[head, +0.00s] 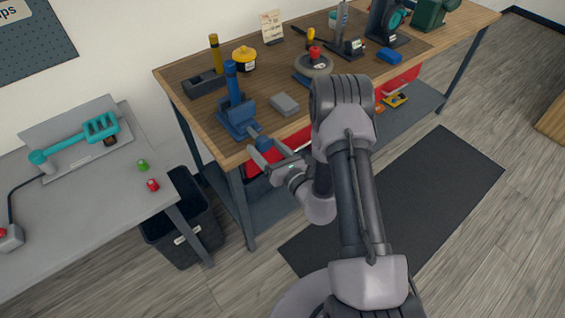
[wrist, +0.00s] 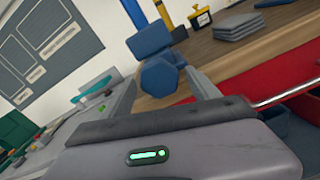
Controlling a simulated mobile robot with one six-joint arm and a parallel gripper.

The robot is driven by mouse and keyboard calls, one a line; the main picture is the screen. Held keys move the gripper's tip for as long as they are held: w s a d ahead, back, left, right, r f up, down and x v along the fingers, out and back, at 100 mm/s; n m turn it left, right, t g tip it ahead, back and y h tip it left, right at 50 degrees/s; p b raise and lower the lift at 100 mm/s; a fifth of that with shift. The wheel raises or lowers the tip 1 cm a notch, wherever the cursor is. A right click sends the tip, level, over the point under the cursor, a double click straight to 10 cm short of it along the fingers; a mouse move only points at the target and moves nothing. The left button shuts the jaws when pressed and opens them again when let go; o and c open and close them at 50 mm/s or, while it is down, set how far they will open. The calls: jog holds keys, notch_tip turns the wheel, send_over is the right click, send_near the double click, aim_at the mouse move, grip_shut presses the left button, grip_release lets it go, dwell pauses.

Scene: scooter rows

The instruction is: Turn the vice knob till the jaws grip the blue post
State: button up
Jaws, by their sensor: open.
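The blue vice (head: 236,118) stands at the front left corner of the wooden workbench. The blue post (head: 232,78) rises upright from it; whether the jaws touch it is too small to tell. The dark blue vice knob (head: 263,143) sticks out past the bench's front edge. In the wrist view the knob (wrist: 159,76) shows its faceted end, with the vice body (wrist: 150,42) and the post (wrist: 133,14) behind. My gripper (head: 257,151) is open and empty at the knob, one finger on each side in the wrist view (wrist: 160,82). Contact cannot be told.
Grey plates (head: 285,104), a yellow-lidded pot (head: 244,58) and a yellow post (head: 215,52) in a dark block stand near the vice. A red drawer front (head: 268,158) lies below the bench edge. A dark bin (head: 182,225) and a grey table (head: 90,205) are left.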

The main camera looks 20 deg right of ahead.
jog(key=p+v, duration=0.1)
jog(key=v, duration=1.4)
jog(key=shift+s, duration=0.15)
jog(key=shift+r, duration=0.1)
